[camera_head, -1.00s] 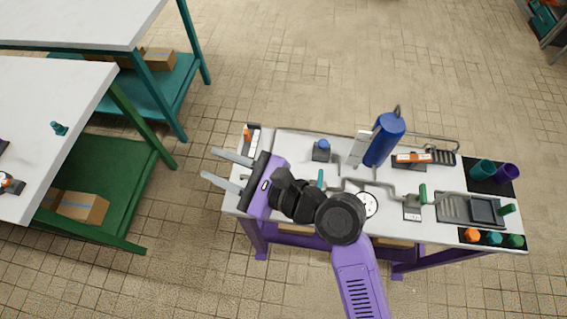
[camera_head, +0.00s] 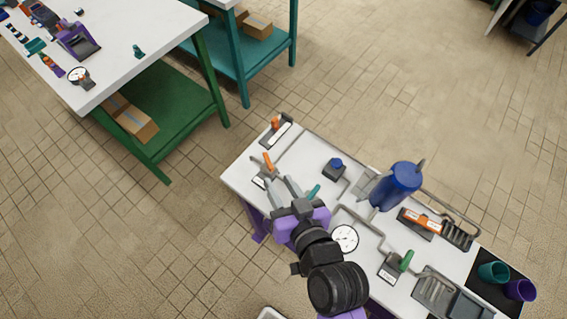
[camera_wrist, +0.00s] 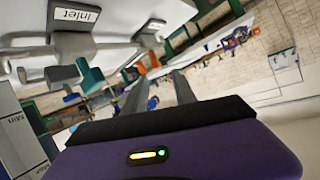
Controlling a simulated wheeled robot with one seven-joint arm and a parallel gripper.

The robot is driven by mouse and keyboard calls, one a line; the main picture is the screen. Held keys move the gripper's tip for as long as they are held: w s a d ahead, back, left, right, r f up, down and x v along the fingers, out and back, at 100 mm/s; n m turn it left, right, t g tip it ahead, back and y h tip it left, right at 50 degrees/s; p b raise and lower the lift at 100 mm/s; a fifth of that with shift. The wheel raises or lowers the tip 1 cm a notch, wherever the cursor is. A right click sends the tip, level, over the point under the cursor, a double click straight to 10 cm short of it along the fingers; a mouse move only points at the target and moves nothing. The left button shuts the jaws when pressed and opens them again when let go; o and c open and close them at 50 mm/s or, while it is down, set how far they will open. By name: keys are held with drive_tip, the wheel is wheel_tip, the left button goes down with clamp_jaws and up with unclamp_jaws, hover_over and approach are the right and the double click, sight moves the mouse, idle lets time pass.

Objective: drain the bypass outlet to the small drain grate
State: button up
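My gripper (camera_head: 283,187) is above the left part of the pipe bench (camera_head: 238,172), fingers apart, with nothing visibly held. The fingers (camera_wrist: 160,90) also stand apart in the wrist view. An orange handle (camera_head: 268,160) is just beyond the fingertips, and another (camera_head: 276,122) stands at the far left corner. A teal handle (camera_head: 313,192) is right of the fingers. A plate marked "Inlet" (camera_wrist: 76,15) shows in the wrist view. A green handle (camera_head: 406,261) stands on the pipe. Two slotted grates, one at the back (camera_head: 457,236) and one in front (camera_head: 434,288), are on the right. I cannot read which is the bypass outlet.
A blue cylinder (camera_head: 398,186), a blue-knobbed block (camera_head: 336,165), a gauge (camera_head: 345,238) and an orange lever (camera_head: 421,222) crowd the bench. Teal (camera_head: 493,272) and purple (camera_head: 520,290) cups stand at right. A green-legged table (camera_head: 150,60) is at upper left; tiled floor lies between.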

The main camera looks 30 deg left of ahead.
sight(269, 162)
drive_tip(key=shift+w+a+f+n+p, duration=0.2)
drive_tip(key=shift+w+a+f+n, duration=0.25)
drive_tip(key=shift+w+a, duration=0.45)
drive_tip(key=shift+w+a+f+n+p, duration=0.15)
drive_tip(key=shift+w+a+f+n, duration=0.4)
drive_tip(key=shift+a, duration=0.5)
drive_tip(key=shift+w+a+f+n+p, duration=0.2)
drive_tip(key=shift+w+a+f+n, duration=0.2)
drive_tip(key=shift+w+a, duration=0.5)
drive_tip(key=shift+s+a, duration=0.1)
drive_tip(key=shift+s, duration=0.1)
drive_tip(key=shift+c, duration=0.4)
clamp_jaws()
